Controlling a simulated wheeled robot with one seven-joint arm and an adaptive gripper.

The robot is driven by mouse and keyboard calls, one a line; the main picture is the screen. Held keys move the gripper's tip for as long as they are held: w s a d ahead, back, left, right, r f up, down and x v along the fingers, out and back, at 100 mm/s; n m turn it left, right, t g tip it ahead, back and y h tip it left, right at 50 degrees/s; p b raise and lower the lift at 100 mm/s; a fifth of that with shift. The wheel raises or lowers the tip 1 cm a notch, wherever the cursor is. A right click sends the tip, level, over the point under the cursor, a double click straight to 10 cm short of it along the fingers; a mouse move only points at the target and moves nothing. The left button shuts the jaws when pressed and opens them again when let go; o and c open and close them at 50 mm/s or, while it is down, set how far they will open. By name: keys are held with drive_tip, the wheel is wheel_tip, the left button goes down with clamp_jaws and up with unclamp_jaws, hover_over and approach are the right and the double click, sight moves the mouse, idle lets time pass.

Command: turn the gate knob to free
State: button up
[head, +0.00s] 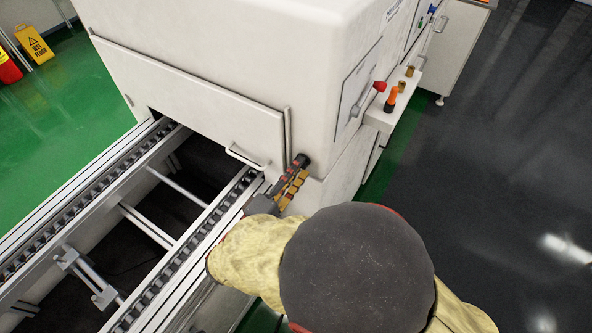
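The gate (190,100) is a pale panel with a bar handle (246,156), low on the front of the large white machine. It hangs over the conveyor opening. A small dark round knob (302,159) sits on the machine's front, just right of the gate's lower right corner. My gripper (296,172) is at this knob, with its black, red and gold fingers pointing up toward it. The fingertips overlap the knob in the picture. I cannot tell whether they touch or grip it. The knob's turn position and any markings are hidden or too small to read.
Conveyor rails (95,192) with rollers run from lower left into the machine, with cross bars between them. A red lever knob (380,87) and orange and brass pieces (391,98) are on the machine's right side. A yellow wet floor sign (34,44) stands far left. Right floor is clear.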

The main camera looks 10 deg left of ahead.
drive_tip(key=v, duration=1.2)
idle(0.5)
drive_tip(key=w+d+r+m+g+h, duration=0.2)
drive_tip(key=d+m+g, duration=0.75)
drive_tip(key=d, duration=1.45)
drive_tip(key=s+d+r+m+g+y, duration=0.1)
drive_tip(key=s+d+r+m+y, duration=0.3)
drive_tip(key=d+r+y, duration=0.3)
drive_tip(key=shift+s+d+r+y+p, duration=0.2)
drive_tip(key=shift+s+r+y+p, duration=0.25)
drive_tip(key=shift+r+y, duration=0.45)
